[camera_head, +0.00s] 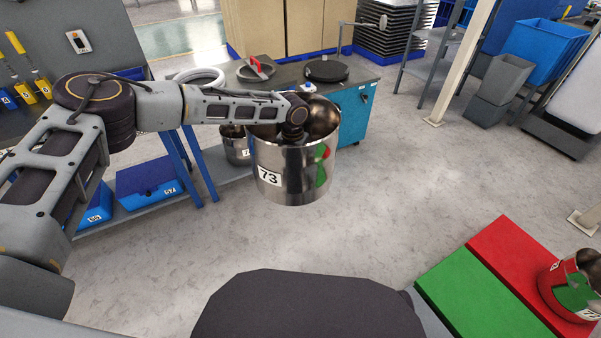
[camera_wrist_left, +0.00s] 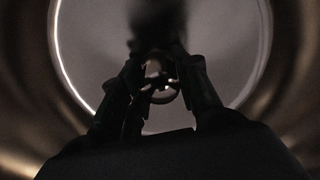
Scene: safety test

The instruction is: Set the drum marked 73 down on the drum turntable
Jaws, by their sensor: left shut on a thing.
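The drum marked 73 (camera_head: 293,175) is a shiny, open-topped metal drum. It hangs upright in the head view, in front of the bench and above the floor. My left gripper (camera_head: 294,136) reaches down into it and is shut on it. In the left wrist view the gripper's dark fingers (camera_wrist_left: 162,85) show against the drum's inside (camera_wrist_left: 100,50); the exact grip point is too dark to make out. A flat black round disc (camera_head: 326,70), which looks like the drum turntable, lies empty on the bench top behind the drum. My right gripper is not in view.
The grey bench (camera_head: 374,71) also bears a dark round lid with a red handle (camera_head: 256,68) and a white ring (camera_head: 200,75). Another drum (camera_head: 236,146) stands on its lower shelf. At right, a drum (camera_head: 573,286) stands on a red mat (camera_head: 503,250) beside a green mat (camera_head: 480,295).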

